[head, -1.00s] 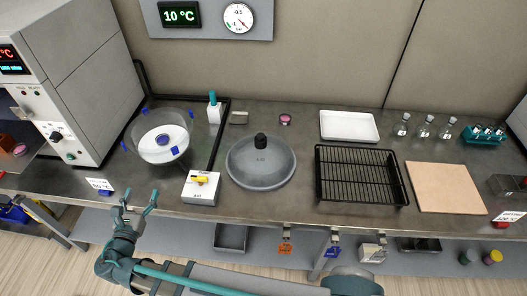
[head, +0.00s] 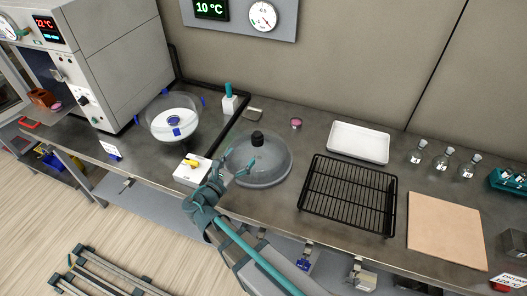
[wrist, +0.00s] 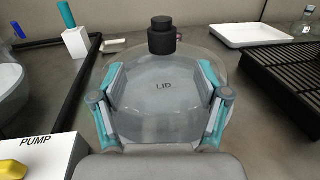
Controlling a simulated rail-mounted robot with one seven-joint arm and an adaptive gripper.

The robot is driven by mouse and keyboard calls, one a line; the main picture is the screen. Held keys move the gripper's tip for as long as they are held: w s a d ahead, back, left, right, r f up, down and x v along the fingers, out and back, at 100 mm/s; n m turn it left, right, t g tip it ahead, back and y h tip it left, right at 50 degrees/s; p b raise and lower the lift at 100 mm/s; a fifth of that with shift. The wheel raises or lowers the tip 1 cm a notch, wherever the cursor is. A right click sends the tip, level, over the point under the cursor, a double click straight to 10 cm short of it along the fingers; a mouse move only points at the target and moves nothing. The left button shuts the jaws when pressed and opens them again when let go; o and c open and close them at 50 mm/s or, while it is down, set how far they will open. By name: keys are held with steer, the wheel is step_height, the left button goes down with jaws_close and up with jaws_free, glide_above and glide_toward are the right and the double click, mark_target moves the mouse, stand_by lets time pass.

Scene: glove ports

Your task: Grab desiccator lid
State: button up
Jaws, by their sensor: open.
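The desiccator lid (head: 268,164) is a clear grey dome with a black knob (head: 257,138) on top, resting on the bench. In the wrist view the lid (wrist: 160,112), marked "LID", lies ahead, with its black knob (wrist: 162,36) beyond the fingertips. My gripper (head: 238,160) is open and empty at the lid's near left side. In the wrist view its teal fingers (wrist: 160,75) spread on both sides of the dome's near part; I cannot tell whether they touch it. The desiccator bowl (head: 172,122), with blue clips and white contents, stands to the left.
A pump box (head: 193,170) with a yellow handle stands just left of my gripper. A black hose (head: 222,140) runs behind it. A black wire rack (head: 348,194) lies right of the lid, and a white tray (head: 358,143) behind the rack.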

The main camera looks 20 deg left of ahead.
mark_target(254, 142)
steer(key=x, duration=0.3)
steer(key=shift+r+p, duration=0.1)
steer(key=shift+p, duration=0.25)
steer(key=p+x, duration=0.2)
steer(key=x, duration=0.2)
steer(key=shift+w+d+r, duration=0.2)
steer(key=shift+w+d+f, duration=0.1)
steer(key=shift+w+d, duration=0.05)
steer(key=shift+w, duration=0.25)
jaws_close()
